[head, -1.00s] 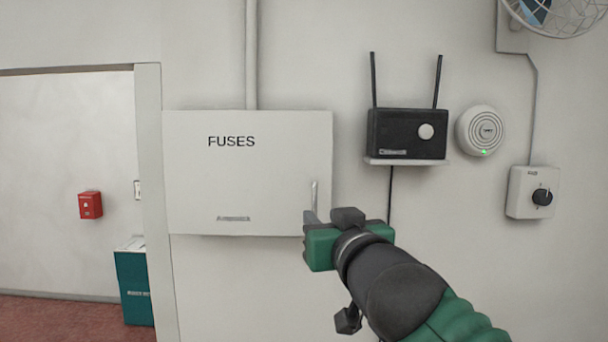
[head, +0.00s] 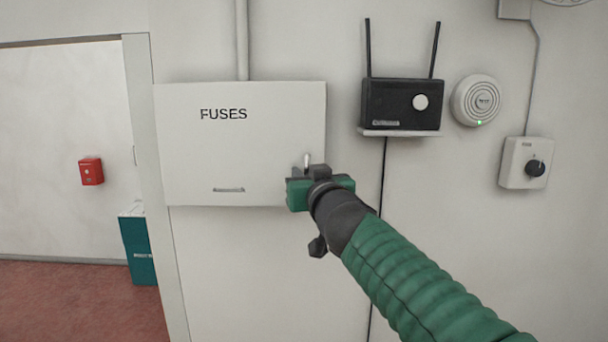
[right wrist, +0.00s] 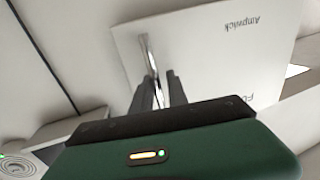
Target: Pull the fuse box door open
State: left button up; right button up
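The fuse box (head: 185,150) is a white wall box marked FUSES, and its door (head: 265,145) looks shut. A thin silver upright handle (head: 307,158) is near the door's right edge; its lower part is hidden by my right gripper (head: 308,174). In the right wrist view the door (right wrist: 215,50) fills the upper right and the handle (right wrist: 147,52) runs down toward my right gripper (right wrist: 160,82). Its two dark fingers stand apart, with the handle's end showing in the gap between them. I cannot tell whether they touch it. My left gripper is not in view.
Right of the box, a black router (head: 400,104) sits on a small shelf (head: 400,133), its cable hanging down the wall. A round detector (head: 476,100) and a dial box (head: 525,163) are farther right. A teal box (head: 138,248) stands on the floor at left.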

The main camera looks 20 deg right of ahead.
jog(key=shift+d, duration=0.5)
grip_shut()
jog(key=shift+a, duration=0.45)
jog(key=shift+d, duration=0.25)
jog(key=shift+a, duration=0.1)
